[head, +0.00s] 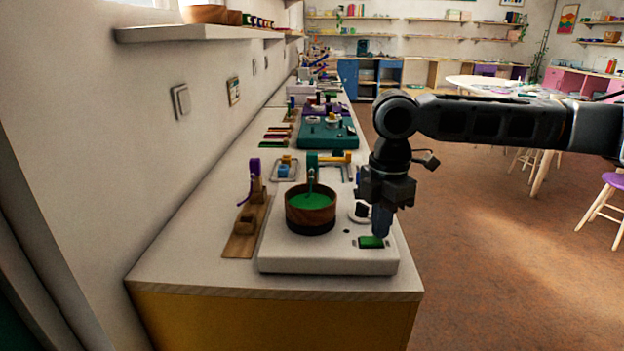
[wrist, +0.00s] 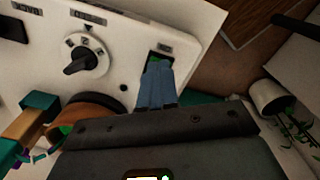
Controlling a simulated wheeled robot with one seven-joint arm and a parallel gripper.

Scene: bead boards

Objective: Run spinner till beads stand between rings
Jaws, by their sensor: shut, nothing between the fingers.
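The bead spinner is a white base (head: 325,258) on the near end of the counter. It carries a wooden bowl (head: 311,218) filled with green beads (head: 309,201); the bowl also shows partly in the wrist view (wrist: 92,112). I cannot make out any rings inside the bowl. A green post with a yellow arm (head: 333,158) stands behind it. A black dial knob (wrist: 84,61) sits on the base, beside a green switch (head: 371,242). My gripper (head: 381,234) is shut and empty, fingers pointing down at the switch. In the wrist view the fingertips (wrist: 157,70) cover part of it; contact is unclear.
A wooden stand with a purple piece (head: 246,220) is left of the spinner. A small tray (head: 285,168) and a teal board (head: 328,133) lie farther back. The wall bounds the counter at left; open floor (head: 500,270) is at right.

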